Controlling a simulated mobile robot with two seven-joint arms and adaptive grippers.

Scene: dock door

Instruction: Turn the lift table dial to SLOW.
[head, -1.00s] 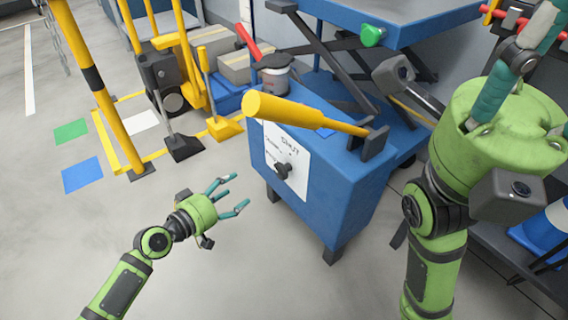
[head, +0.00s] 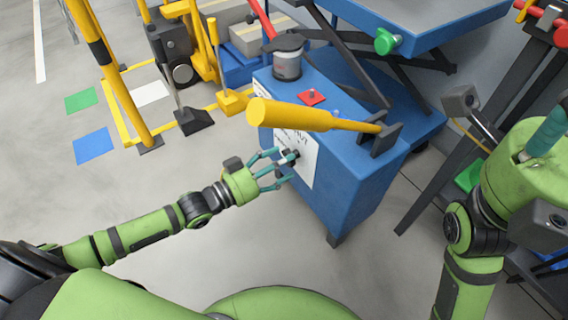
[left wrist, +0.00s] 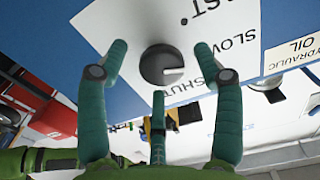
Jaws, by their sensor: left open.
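The dial (head: 293,156) is a dark round knob on a white label (head: 308,165) on the side of the blue lift table cabinet (head: 345,190). In the left wrist view the dial (left wrist: 162,66) shows a white mark pointing right, towards the word SHUT. SLOW is printed to the upper right of SHUT, and a partly cut-off word ending in ST is at the top. My left gripper (head: 280,168) is open at the dial, its teal fingers spread around it; contact cannot be told. My right gripper (head: 545,135) is at the right edge, its fingertips partly out of frame.
A thick yellow handle (head: 290,115) juts out just above the dial. A red button (head: 312,97) and a grey can-shaped part (head: 287,62) are on the cabinet top. The blue lift platform (head: 420,25) is behind. Yellow posts (head: 110,75) stand left; floor in front is clear.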

